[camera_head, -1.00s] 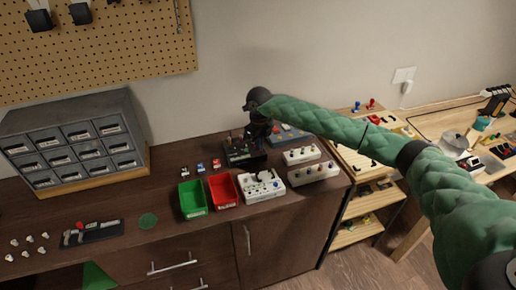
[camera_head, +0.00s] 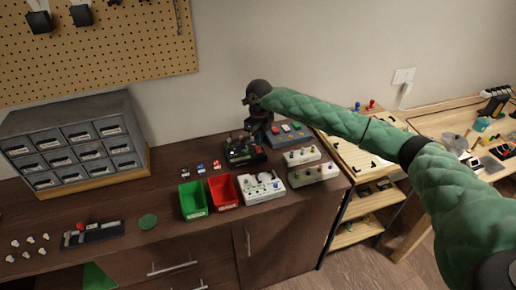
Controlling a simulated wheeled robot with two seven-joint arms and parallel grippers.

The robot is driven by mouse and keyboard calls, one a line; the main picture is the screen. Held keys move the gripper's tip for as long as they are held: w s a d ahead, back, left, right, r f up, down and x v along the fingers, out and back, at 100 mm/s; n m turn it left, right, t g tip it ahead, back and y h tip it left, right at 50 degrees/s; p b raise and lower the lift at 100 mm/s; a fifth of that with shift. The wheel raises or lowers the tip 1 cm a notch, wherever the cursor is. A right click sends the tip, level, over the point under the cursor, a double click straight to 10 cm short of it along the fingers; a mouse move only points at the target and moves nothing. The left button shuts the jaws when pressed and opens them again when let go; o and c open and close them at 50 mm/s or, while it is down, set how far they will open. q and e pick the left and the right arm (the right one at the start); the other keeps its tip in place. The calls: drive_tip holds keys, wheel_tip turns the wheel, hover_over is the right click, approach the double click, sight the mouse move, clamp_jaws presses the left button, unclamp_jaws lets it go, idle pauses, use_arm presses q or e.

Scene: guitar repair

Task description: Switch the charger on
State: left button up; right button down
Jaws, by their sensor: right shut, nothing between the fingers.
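My right arm comes in from the right, and my right gripper (camera_head: 259,131) points down, shut and empty, at the back of the dark workbench. It is just behind a black box (camera_head: 243,156) with red knobs or levers on top. A blue-grey device (camera_head: 293,136) with coloured buttons lies to the right of the gripper. I cannot tell for certain which of these is the charger, nor read any switch. Whether the fingertips touch anything is hidden at this size. My left gripper is not in view.
White units with knobs (camera_head: 260,188) stand in front, beside a red bin (camera_head: 223,193) and a green bin (camera_head: 193,201). A grey drawer cabinet (camera_head: 73,147) stands at the left. A lighter table (camera_head: 435,121) stands at the right.

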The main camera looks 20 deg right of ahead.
sight(259, 151)
drive_tip(key=shift+r, duration=1.75)
